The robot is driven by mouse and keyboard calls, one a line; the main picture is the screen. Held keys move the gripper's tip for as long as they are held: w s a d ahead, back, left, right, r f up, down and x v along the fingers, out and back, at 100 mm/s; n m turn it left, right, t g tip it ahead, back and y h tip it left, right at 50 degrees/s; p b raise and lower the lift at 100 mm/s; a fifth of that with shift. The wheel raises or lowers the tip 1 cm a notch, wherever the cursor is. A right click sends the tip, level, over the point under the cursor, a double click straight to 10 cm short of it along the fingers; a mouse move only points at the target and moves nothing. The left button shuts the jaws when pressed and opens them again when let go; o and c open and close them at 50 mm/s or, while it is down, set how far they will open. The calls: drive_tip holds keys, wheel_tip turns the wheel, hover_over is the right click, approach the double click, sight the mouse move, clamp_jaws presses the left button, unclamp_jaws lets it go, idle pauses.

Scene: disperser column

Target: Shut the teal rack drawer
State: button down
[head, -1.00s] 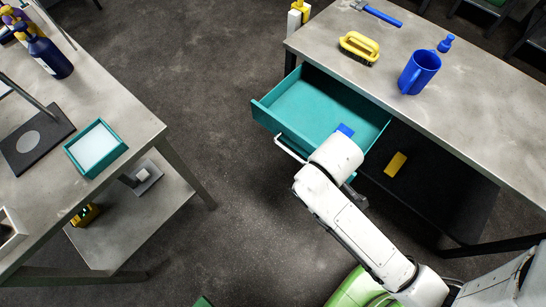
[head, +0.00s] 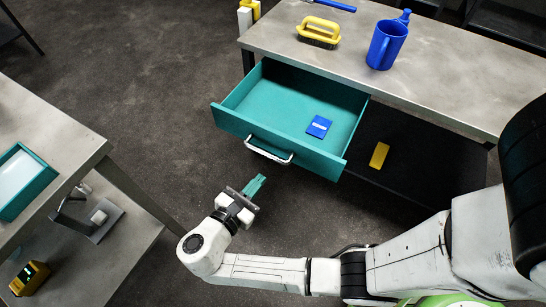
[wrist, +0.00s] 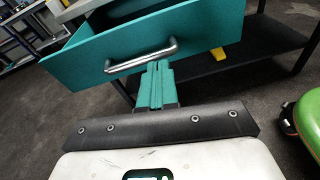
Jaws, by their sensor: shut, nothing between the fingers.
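The teal rack drawer (head: 270,128) hangs pulled out under the grey workbench on the right in the head view. Its metal bar handle (head: 268,151) is on the front panel, which also shows in the wrist view (wrist: 210,42). A small blue box with a white label (head: 319,126) lies on the drawer floor. My gripper (head: 257,184) is in front of and below the drawer front, apart from it in the head view. Its teal fingers are shut with nothing between them. In the wrist view the fingertips (wrist: 158,66) appear just below the handle (wrist: 142,58); contact cannot be told.
The workbench top (head: 440,85) holds a yellow-handled brush (head: 319,31) and a blue mug (head: 386,45). A yellow block (head: 379,155) lies on the lower shelf. Another bench (head: 60,130) with a teal tray (head: 25,175) stands left. Open floor lies between the benches.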

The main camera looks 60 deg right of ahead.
drive_tip(key=w+a+n+t+h, duration=0.1)
drive_tip(key=w+a+n+h, duration=0.1)
approach(279, 138)
drive_tip(key=d, duration=0.6)
drive_tip(key=shift+d+b, duration=0.35)
drive_tip(key=shift+d, duration=0.05)
drive_tip(key=shift+d, duration=0.15)
drive_tip(key=shift+d, duration=0.3)
drive_tip(key=d+b, duration=0.1)
drive_tip(key=d, duration=0.8)
drive_tip(key=d+b, duration=0.2)
drive_tip(key=d, duration=0.7)
drive_tip(key=w+d+b, duration=0.1)
drive_tip(key=d+b, duration=0.1)
drive_tip(key=d, duration=0.7)
drive_tip(key=shift+d+f, duration=0.2)
drive_tip(key=shift+d, duration=0.05)
drive_tip(key=shift+d+r+b, duration=0.1)
drive_tip(key=shift+d+b, duration=0.2)
drive_tip(key=shift+d, duration=0.2)
drive_tip(key=shift+w+r, duration=0.1)
drive_tip(key=shift+d+r, duration=0.1)
drive_tip(key=shift+d, duration=0.05)
